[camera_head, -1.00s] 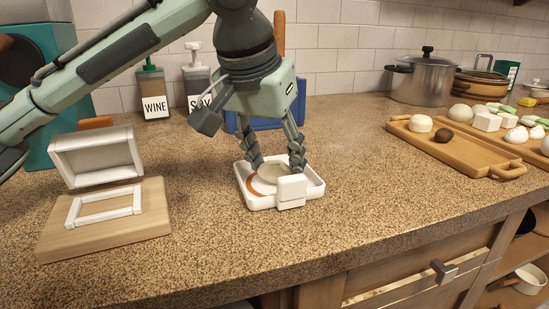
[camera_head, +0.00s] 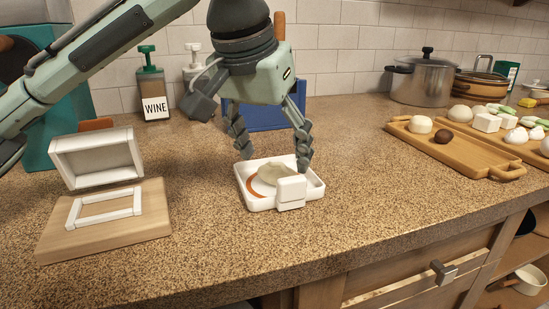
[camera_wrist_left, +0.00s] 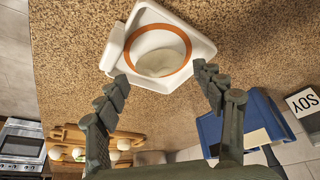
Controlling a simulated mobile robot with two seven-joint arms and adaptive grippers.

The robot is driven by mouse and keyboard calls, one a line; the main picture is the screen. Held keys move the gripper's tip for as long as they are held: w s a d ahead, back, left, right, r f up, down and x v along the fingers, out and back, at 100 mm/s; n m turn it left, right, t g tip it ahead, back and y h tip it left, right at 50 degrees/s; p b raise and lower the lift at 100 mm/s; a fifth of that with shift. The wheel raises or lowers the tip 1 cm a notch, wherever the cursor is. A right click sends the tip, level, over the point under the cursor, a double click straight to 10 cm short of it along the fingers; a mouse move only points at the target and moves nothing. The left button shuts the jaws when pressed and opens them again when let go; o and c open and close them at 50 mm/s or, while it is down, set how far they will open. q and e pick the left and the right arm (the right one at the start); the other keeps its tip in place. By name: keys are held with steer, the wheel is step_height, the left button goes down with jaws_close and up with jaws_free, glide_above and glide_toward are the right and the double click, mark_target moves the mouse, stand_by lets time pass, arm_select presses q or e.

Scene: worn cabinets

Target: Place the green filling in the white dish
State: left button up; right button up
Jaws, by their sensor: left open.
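The white dish (camera_head: 241,186) stands on the counter, square with a raised rim and an orange ring inside. It also shows in the left wrist view (camera_wrist_left: 206,46). A pale, rounded, greyish-beige piece (camera_head: 268,173) lies in it, partly behind a white block (camera_head: 291,190) at the front rim. Whether this piece is the green filling I cannot tell; its colour is barely green. It also shows in the left wrist view (camera_wrist_left: 158,64). My left gripper (camera_head: 274,162) is open and empty just above the dish, one finger either side. My right gripper is out of view.
Wooden boards (camera_head: 460,152) at the right hold pale and green foods and a dark ball. A board with a white frame (camera_head: 104,207) and a white open box (camera_head: 97,160) are at the left. A blue holder (camera_head: 262,115) and bottles stand behind.

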arm_select(q)
steer(key=v, duration=1)
steer(key=shift+p, duration=0.3)
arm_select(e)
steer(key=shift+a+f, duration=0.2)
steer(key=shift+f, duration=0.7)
